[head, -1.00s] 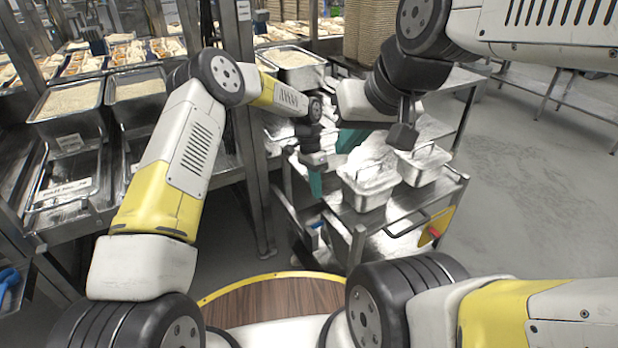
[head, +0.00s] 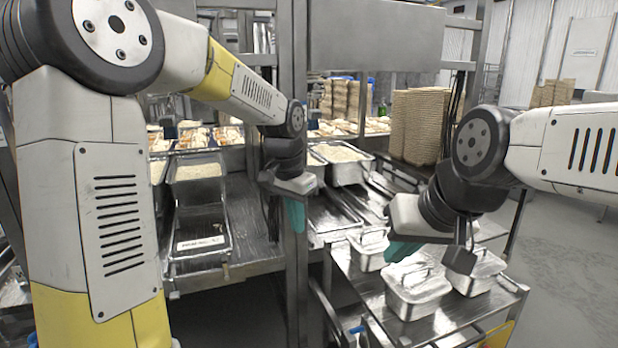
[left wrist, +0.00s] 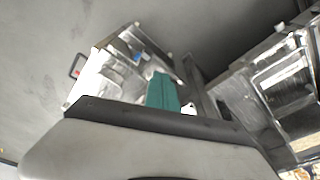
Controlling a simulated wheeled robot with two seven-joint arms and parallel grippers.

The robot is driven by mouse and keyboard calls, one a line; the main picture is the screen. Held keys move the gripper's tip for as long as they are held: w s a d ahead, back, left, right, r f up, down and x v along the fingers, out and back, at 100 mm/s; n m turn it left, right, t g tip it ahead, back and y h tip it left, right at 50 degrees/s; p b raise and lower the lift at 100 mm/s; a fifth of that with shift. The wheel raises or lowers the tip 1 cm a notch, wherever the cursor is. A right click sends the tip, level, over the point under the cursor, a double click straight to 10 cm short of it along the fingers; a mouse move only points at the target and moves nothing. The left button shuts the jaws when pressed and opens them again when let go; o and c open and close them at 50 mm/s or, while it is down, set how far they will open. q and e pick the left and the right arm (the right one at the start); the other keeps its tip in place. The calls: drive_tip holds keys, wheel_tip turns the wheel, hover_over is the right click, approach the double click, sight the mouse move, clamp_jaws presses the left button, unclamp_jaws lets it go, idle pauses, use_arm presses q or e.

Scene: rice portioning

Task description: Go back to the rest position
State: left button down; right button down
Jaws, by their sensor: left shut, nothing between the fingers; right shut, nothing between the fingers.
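My left gripper (head: 294,215) hangs in the air beside a steel post, its teal fingers shut and pointing down. In the left wrist view the teal fingers (left wrist: 162,92) are together with nothing held, above a blurred steel cart. My right gripper (head: 402,250) is also shut and empty, its teal fingers pointing down and left. It appears just above or in front of the lidded steel containers (head: 418,290) on the cart; I cannot tell how large the gap is.
The steel cart (head: 345,285) stands at the lower right, close under my right gripper. A steel post (head: 296,265) rises near my left gripper. Rice-filled pans (head: 342,153) and a stack of brown trays (head: 415,125) stand behind. Open floor (head: 565,280) lies to the right.

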use_arm(q)
drive_tip(key=s+a+r+n+t, duration=0.2)
drive_tip(key=s+a, duration=0.3)
drive_tip(key=s, duration=0.5)
drive_tip(key=s+a+r+n+t+h, duration=0.1)
drive_tip(key=s+a+n, duration=0.4)
drive_tip(key=s, duration=0.5)
wheel_tip(320, 180, up, 3)
drive_tip(key=shift+a+f+t, duration=0.15)
drive_tip(key=shift+a+t, duration=0.6)
drive_tip(key=shift+t, duration=0.05)
